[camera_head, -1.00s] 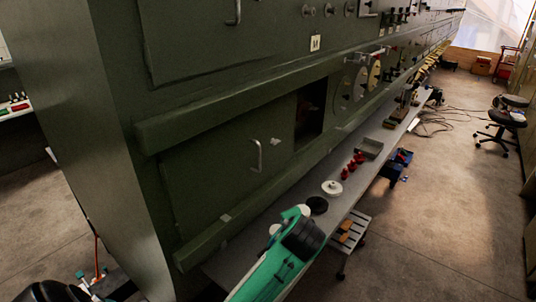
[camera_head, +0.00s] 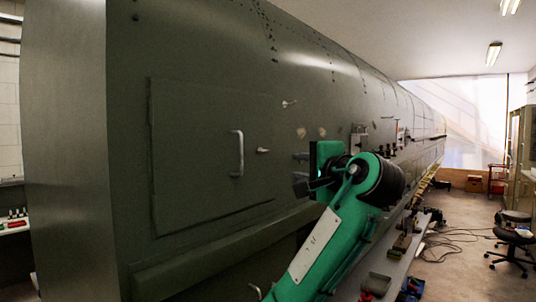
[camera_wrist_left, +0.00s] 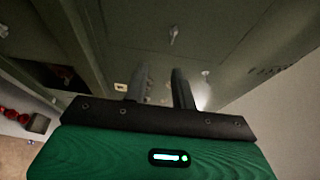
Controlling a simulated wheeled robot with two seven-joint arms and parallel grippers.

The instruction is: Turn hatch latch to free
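The green hatch panel (camera_head: 200,160) is on the fuselage side, with a pale vertical handle (camera_head: 237,153). A small pale latch (camera_head: 263,150) sits just right of the handle, and a similar small latch (camera_head: 289,103) is higher to the right. In the left wrist view a small latch (camera_wrist_left: 173,35) shows above the fingers. My left gripper (camera_head: 301,172) is in front of the fuselage, right of the hatch and apart from the latches. Its two fingers (camera_wrist_left: 160,85) are spread with nothing between them. My right gripper is out of view.
A narrow bench (camera_head: 385,265) with small parts runs along the fuselage's foot. Small fittings (camera_head: 390,150) stick out of the skin beyond my arm.

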